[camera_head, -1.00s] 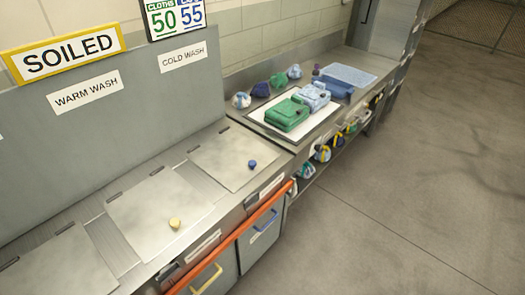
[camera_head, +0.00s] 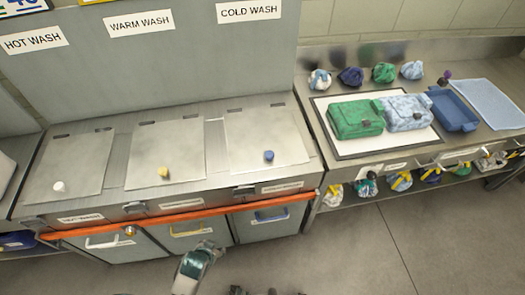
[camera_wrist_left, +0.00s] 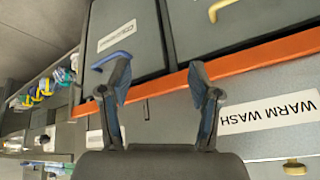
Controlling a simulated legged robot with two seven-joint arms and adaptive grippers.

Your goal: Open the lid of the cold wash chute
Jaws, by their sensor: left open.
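The cold wash lid (camera_head: 262,138) is a flat grey metal plate lying shut in the counter, with a blue knob (camera_head: 269,156) near its front edge. It is the right one of three lids, under the COLD WASH sign (camera_head: 248,11). My left gripper (camera_wrist_left: 160,66) is open and empty in the left wrist view, in front of the orange rail, and the cold wash lid is not clearly seen there. In the head view, a pale and dark part of my arm is low in front of the bins, well short of the lid. My right gripper is not clearly seen.
The warm wash lid with a yellow knob (camera_head: 163,172) and the hot wash lid with a white knob (camera_head: 59,187) are shut. An orange rail (camera_head: 180,216) runs along the counter front. Bags (camera_head: 356,119) lie on a white tray at the right. The floor in front is clear.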

